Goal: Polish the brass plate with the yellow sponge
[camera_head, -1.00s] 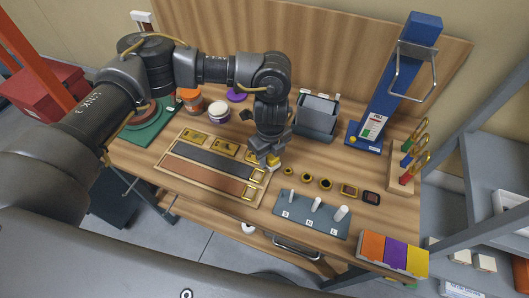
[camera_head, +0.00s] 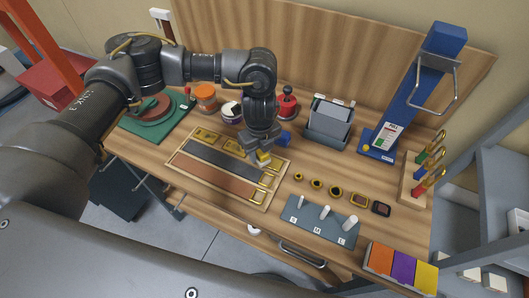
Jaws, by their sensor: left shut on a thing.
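My left gripper (camera_head: 263,152) points down over the right end of this row, shut on the small yellow sponge (camera_head: 264,158). The fingers hide part of the sponge and of the tray beneath. I cannot tell whether the sponge touches a plate. My right gripper is not in view.
The tray also holds a dark strip (camera_head: 222,160) and a brown strip (camera_head: 215,179) with gold buckles. Red-knobbed tool (camera_head: 287,103) and blue object (camera_head: 284,138) stand near the gripper. Grey holder (camera_head: 329,125), blue press (camera_head: 412,90) and peg board (camera_head: 320,221) are to the right.

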